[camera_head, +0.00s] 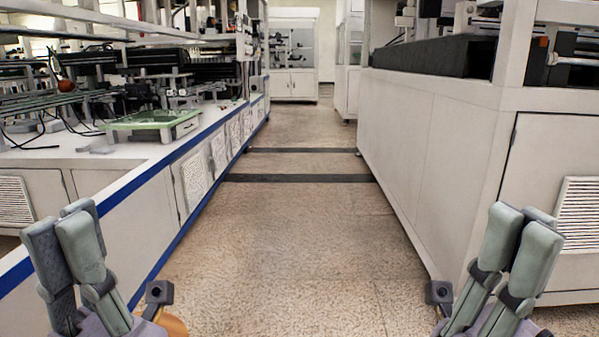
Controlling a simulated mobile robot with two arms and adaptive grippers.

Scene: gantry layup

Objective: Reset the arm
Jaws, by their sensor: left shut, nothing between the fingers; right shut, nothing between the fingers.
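My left gripper (73,222) shows at the lower left of the head view, its grey-green fingers pointing up. It is shut and empty, in front of the left bench. My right gripper (517,222) shows at the lower right, also pointing up, shut and empty, in front of the right cabinet. Neither gripper appears to hold anything. Most of both arms is out of view below the frame.
A white bench (80,165) with a blue edge runs along the left, bearing a green tray (150,118) and machinery. A long white machine cabinet (437,150) lines the right. Between them a speckled floor aisle (290,240) is clear, leading to a far cabinet (293,85).

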